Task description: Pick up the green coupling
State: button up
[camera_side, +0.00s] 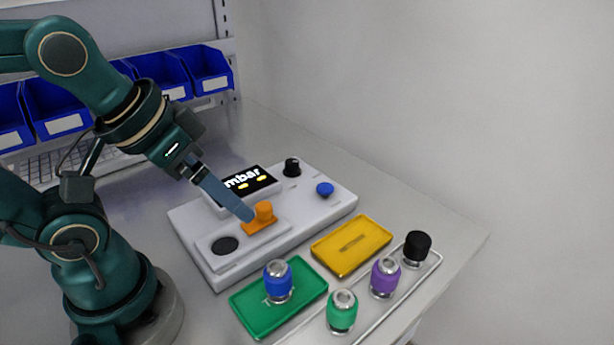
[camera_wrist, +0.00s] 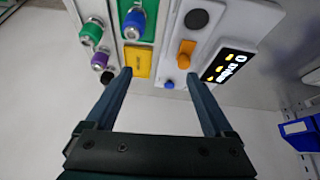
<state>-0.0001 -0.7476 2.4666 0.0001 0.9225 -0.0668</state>
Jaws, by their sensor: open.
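The green coupling (camera_side: 342,312) stands upright on the clear tray at the front of the table, with a silver top. In the wrist view the green coupling (camera_wrist: 91,32) is at the upper left, outside the jaws. My gripper (camera_wrist: 158,78) is open and empty, its two fingers wide apart. In the side view my gripper (camera_side: 246,214) hangs above the grey device, near its orange knob, well behind and to the left of the green coupling. The far finger is mostly hidden in the side view.
A purple coupling (camera_side: 384,278) and a black-capped one (camera_side: 417,248) share the clear tray (camera_side: 436,262). A blue coupling (camera_side: 278,282) stands on the green tray (camera_side: 309,293). The yellow tray (camera_side: 372,236) is empty. The grey device (camera_side: 335,208) has an orange knob (camera_side: 264,212).

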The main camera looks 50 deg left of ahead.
jog(key=w+d+r, duration=0.2)
jog(key=w, duration=0.2)
jog(key=g, duration=0.4)
send_near(344, 298)
jog(key=w+a, duration=0.3)
jog(key=d+f, duration=0.1)
jog(key=s+d+f+m+g, duration=0.1)
jog(key=f, duration=0.1)
jog(key=d+f+m, duration=0.1)
jog(key=f, duration=0.1)
jog(key=shift+s+f+g, duration=0.15)
jog(key=shift+f+g, duration=0.05)
jog(key=shift+g, duration=0.2)
jog(key=shift+f, duration=2.5)
grip_shut()
